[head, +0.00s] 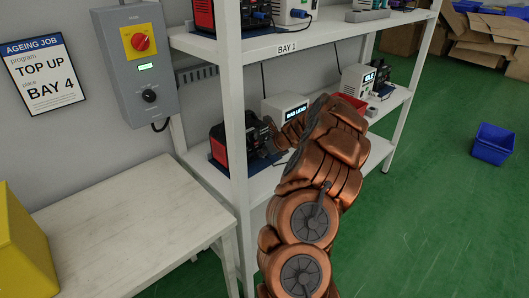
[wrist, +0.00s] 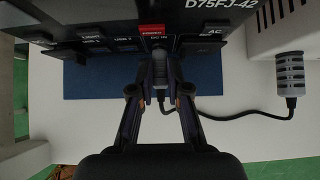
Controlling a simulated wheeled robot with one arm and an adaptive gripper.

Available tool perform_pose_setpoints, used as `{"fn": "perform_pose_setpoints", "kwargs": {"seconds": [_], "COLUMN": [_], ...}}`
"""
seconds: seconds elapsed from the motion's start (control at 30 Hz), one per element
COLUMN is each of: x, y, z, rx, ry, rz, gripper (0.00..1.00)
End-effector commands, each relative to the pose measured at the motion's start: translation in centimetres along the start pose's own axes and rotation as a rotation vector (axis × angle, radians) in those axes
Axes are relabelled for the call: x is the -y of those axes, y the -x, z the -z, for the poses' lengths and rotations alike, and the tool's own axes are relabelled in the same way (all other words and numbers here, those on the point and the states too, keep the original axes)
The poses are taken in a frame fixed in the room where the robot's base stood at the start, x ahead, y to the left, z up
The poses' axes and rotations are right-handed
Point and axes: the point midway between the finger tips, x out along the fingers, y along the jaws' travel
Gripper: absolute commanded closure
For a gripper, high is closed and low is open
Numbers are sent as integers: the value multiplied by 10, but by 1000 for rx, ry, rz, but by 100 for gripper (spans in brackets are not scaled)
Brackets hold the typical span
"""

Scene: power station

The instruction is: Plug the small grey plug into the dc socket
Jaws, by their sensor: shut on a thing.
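The black power station (head: 220,148) with red end trim stands on the lower shelf of the bay, and its front panel fills the top of the wrist view (wrist: 120,30). The dc socket lies under the "DC IN" label (wrist: 158,37), hidden behind the plug. My gripper (wrist: 159,90) is shut on the small grey plug (wrist: 159,70), which points at the panel at that socket. The plug's front end meets the panel in the picture; I cannot tell how deep it sits. In the head view my gripper (head: 275,137) is in front of the station, its fingertips partly hidden.
A black cable (wrist: 235,117) runs right from the plug to a grey ribbed fitting (wrist: 290,75) by a white box (head: 285,108). A blue mat (wrist: 95,85) lies under the station. The shelf post (head: 233,110) stands close left of my arm. A red bin (head: 352,103) is behind it.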

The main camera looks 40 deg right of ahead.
Motion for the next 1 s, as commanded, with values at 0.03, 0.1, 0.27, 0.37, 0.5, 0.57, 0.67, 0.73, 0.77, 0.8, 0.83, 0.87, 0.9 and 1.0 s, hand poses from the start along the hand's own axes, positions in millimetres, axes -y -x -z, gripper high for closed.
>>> {"fn": "perform_pose_setpoints", "kwargs": {"seconds": [0.03, 0.1, 0.27, 0.37, 0.5, 0.57, 0.67, 0.73, 0.77, 0.8, 0.83, 0.87, 0.9, 1.0], "x": [0, 0, 0, 0, 0, 0, 0, 0, 0, 0, 0, 0, 0, 0], "y": [0, 0, 0, 0, -1, -1, -2, -2, -2, -2, -3, -2, -2, -2], "z": [0, 0, 0, -1, -2, -2, -3, -4, -3, -3, -3, -3, -3, -3], "rx": [0, 0, 0, 0, 0, 0, 0, 0, 0, 0, 0, 0, 0, 1], "ry": [0, 0, 0, 0, 0, 0, 0, 0, 0, 0, 0, 0, 0, 0], "rz": [0, 0, 0, 0, 0, 0, 0, 0, 0, 0, 0, 0, 0, 1], "gripper": [100, 100, 100, 100, 100, 100, 100, 100, 82, 78, 75, 72, 68, 57]}}
